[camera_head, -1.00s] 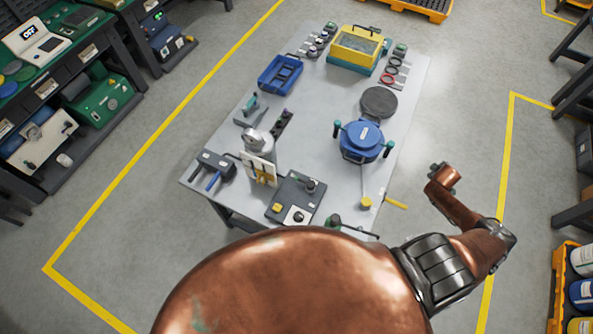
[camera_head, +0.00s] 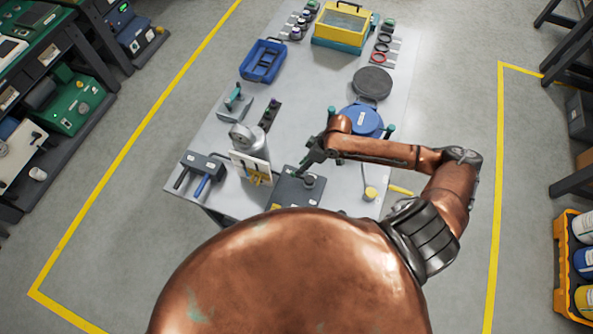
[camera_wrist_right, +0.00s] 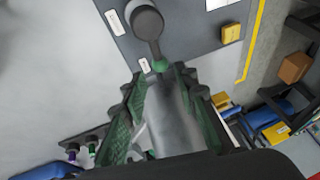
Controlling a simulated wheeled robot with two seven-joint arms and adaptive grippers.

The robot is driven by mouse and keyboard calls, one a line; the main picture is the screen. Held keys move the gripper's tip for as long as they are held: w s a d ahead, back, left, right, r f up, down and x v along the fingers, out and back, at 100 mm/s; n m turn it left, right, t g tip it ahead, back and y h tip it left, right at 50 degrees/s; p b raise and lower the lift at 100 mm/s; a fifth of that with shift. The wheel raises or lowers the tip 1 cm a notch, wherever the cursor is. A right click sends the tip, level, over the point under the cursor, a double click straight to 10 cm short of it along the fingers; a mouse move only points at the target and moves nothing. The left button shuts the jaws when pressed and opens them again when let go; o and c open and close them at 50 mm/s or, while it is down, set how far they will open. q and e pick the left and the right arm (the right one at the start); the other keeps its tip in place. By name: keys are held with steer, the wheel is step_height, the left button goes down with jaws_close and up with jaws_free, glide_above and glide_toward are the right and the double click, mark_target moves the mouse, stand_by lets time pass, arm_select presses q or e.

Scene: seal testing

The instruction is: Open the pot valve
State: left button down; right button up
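A blue round pot (camera_head: 367,120) with teal-tipped handles stands at the right of the table, partly hidden by my right arm. A thin rod and a round yellow knob (camera_head: 371,193) show in front of it. I cannot tell which part is the valve. My right gripper (camera_head: 312,160) is over the table, left of the pot and above the back of a dark panel (camera_head: 287,189). In the right wrist view its green-padded fingers (camera_wrist_right: 165,100) are apart. A silver cylinder (camera_wrist_right: 175,120) shows between them; contact is unclear. My left gripper is not in view.
The silver cylinder (camera_head: 245,140) stands left of my right gripper. A dark box with a blue handle (camera_head: 204,165) is at the left edge. A blue tray (camera_head: 264,60), a yellow case (camera_head: 341,27) and a dark disc (camera_head: 373,80) lie farther back.

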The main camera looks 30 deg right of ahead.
mark_target(302, 178)
steer(key=shift+x, duration=2.65)
steer(key=shift+c, duration=0.4)
jaws_close()
